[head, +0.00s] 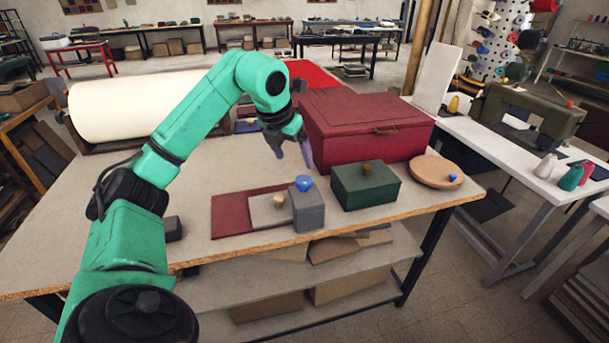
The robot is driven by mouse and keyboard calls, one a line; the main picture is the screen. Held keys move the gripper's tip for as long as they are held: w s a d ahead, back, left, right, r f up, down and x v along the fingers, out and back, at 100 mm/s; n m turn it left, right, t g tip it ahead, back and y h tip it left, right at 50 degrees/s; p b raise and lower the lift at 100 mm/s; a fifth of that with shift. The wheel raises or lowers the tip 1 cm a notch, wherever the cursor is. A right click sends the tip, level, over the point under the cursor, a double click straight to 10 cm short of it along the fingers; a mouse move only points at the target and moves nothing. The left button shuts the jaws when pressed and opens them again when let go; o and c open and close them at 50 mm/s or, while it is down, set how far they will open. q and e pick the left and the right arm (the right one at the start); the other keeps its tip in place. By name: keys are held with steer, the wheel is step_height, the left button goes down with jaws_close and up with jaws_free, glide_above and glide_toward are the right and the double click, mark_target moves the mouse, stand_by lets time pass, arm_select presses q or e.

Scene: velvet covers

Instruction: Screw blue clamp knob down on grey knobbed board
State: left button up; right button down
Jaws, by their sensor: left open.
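A blue clamp knob (304,183) sits on top of a grey upright block (309,212) near the table's front edge. Left of the block, a flat grey board (264,210) with a small brass knob (280,199) lies on a dark red sheet (228,214). The block overlaps the board's right side in this view, so I cannot tell how they meet. My left gripper (291,152) is open and empty, its fingers pointing down, above and behind the blue knob and apart from it. My right gripper is not in view.
A large red box (365,128) stands behind. To the right are a green box (365,187) with a brass knob and a round wooden board (436,171) with a small blue knob. A white roll (135,105) lies at the back left. The left middle tabletop is mostly clear.

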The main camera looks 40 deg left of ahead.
mark_target(303, 179)
arm_select(q)
steer(key=x, duration=0.5)
steer(key=shift+a+f+p, duration=0.15)
steer(key=shift+a+p, duration=0.1)
steer(key=shift+p, duration=0.05)
steer(key=x, duration=0.2)
steer(key=w+x, duration=0.1)
steer(key=x, duration=0.2)
steer(key=shift+d+p, duration=0.15)
steer(key=shift+p, duration=0.2)
steer(key=shift+s, duration=0.25)
steer(key=c, duration=1.3)
steer(key=shift+c, duration=0.3)
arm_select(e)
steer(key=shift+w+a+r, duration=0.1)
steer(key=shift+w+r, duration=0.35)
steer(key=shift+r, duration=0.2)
